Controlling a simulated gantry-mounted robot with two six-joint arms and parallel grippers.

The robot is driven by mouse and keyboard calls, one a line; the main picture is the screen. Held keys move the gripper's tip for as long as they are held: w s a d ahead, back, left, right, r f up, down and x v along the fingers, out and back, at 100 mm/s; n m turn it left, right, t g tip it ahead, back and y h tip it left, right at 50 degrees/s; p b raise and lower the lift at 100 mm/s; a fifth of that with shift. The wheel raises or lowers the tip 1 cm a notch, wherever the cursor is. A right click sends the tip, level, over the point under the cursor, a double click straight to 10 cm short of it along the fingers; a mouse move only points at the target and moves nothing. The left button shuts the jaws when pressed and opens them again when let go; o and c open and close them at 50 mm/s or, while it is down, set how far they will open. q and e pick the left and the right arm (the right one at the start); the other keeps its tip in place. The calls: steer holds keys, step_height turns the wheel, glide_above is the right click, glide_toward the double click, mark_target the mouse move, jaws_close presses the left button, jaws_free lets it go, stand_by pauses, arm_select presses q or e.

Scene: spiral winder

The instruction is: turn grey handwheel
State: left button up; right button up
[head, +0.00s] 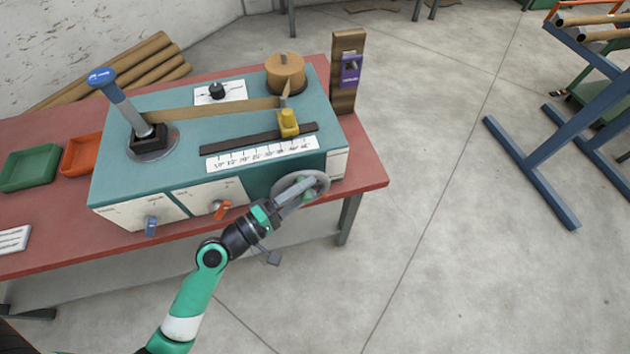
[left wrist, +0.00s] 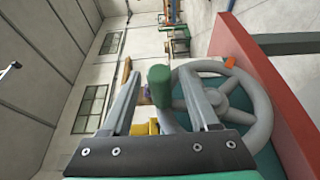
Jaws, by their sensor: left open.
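The grey handwheel (head: 325,180) is on the front right of the teal winder. In the left wrist view its rim and spokes (left wrist: 262,105) fill the right side, with a small orange mark at the top of the rim. A green handle knob (left wrist: 159,88) stands out toward the camera. My left gripper (head: 303,188) is open at the wheel, and in the left wrist view its two fingers lie on either side of the knob with gaps visible. I cannot tell whether either finger touches it. My right gripper is not in view.
The teal winder (head: 185,185) stands on a red-topped bench (head: 365,180). On its front are a blue lever (head: 151,226) and an orange lever (head: 221,208), left of my gripper. A yellow slider (head: 288,123) sits above the scale.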

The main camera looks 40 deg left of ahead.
arm_select(q)
steer(key=w, duration=0.3)
steer(key=shift+d, duration=0.15)
steer(key=shift+c, duration=0.2)
jaws_close()
stand_by(1.1)
